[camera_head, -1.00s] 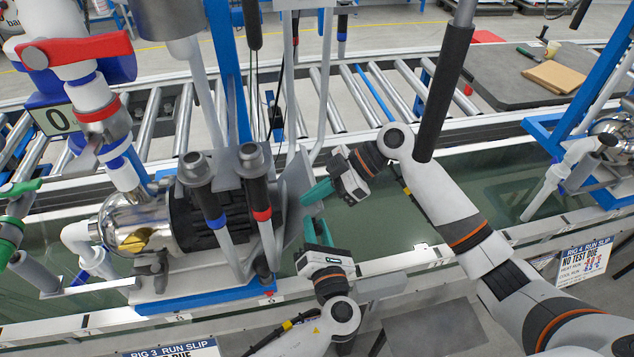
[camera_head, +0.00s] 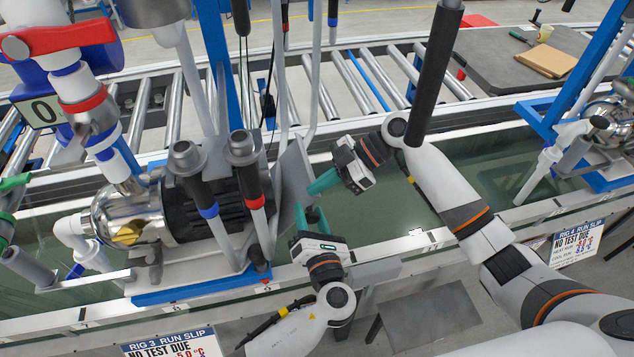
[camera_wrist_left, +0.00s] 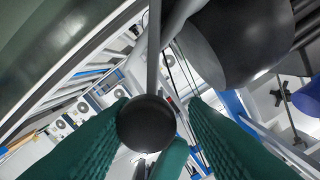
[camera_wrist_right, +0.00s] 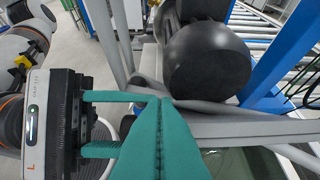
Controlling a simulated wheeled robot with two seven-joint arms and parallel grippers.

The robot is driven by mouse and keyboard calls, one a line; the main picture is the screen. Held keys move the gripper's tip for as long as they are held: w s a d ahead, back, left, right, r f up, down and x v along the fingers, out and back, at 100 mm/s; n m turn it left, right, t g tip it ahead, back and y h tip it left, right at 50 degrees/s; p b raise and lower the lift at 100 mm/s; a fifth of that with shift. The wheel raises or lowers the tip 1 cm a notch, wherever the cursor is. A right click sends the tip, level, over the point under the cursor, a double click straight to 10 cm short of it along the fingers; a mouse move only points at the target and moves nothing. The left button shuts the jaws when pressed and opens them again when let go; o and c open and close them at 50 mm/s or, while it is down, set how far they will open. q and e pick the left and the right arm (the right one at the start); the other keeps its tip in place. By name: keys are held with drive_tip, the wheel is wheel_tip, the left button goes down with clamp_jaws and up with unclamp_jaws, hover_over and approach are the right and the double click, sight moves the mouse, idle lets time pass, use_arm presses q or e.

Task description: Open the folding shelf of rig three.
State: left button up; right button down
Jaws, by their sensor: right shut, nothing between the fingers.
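Rig three's pump (camera_head: 125,212) stands at the left, above its slip (camera_head: 170,345). An upright, slightly tilted grey panel (camera_head: 294,182) at the pump's right end looks like the folding shelf. My left gripper (camera_head: 311,216) is below and right of the panel, its teal fingers apart. In the left wrist view a black round knob (camera_wrist_left: 146,123) shows between the fingers, and I cannot tell if they touch it. My right gripper (camera_head: 322,183) is just right of the panel, its fingers closed together and empty. In the right wrist view the closed fingers (camera_wrist_right: 160,130) reach toward grey bars.
A roller conveyor (camera_head: 350,85) runs behind. A green trough (camera_head: 400,190) lies behind my arms. Rig four (camera_head: 590,140) stands at the right.

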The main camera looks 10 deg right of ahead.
use_arm(q)
drive_tip(key=shift+o, duration=1.2)
drive_tip(key=shift+w+a+r, duration=0.1)
drive_tip(key=shift+r, duration=0.05)
use_arm(e)
drive_tip(key=shift+d+f, duration=0.1)
